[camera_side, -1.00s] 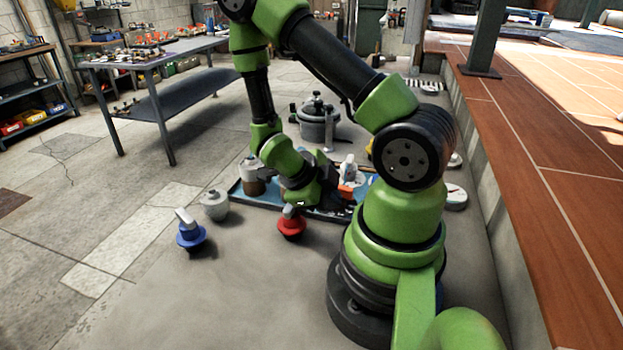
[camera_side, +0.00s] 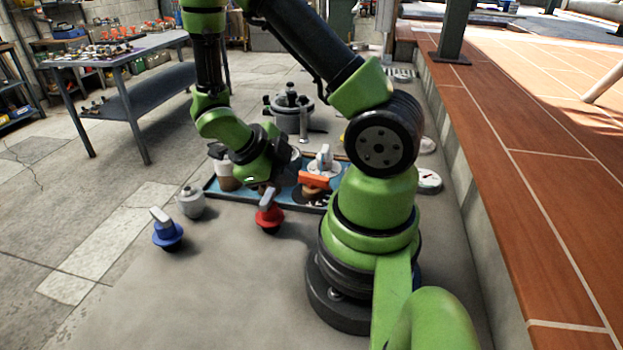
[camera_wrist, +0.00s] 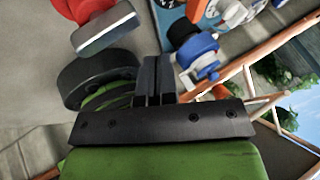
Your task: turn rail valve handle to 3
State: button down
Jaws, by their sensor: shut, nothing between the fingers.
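I cannot tell which of the fittings is the rail valve, and no number marks are readable. A red valve with a grey lever handle (camera_side: 268,214) stands on the floor in front of the blue tray; its red body and pale handle (camera_wrist: 107,33) also show at the top left of the wrist view. A blue valve with a grey handle (camera_side: 167,233) stands farther left. A white fitting with an orange part (camera_side: 313,180) is at the tray. My gripper (camera_side: 290,162) is above and behind the red valve; its fingers (camera_wrist: 158,62) are shut, empty and apart from the valve.
A grey round fitting (camera_side: 190,203) stands between the blue valve and the tray (camera_side: 212,193). A grey pot (camera_side: 290,112) is behind the tray. A blue and white fitting (camera_wrist: 198,58) lies beyond my fingers. A raised tiled ledge (camera_side: 500,180) bounds the right; the front floor is clear.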

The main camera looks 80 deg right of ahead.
aim_at(314, 181)
jog(key=x, duration=0.6)
jog(key=shift+s+f, duration=0.1)
jog(key=shift+s, duration=0.05)
jog(key=d, duration=0.3)
jog(key=shift+s+f, duration=0.15)
jog(key=shift+s, duration=0.15)
jog(key=shift+s+d, duration=0.1)
jog(key=shift+d, duration=0.45)
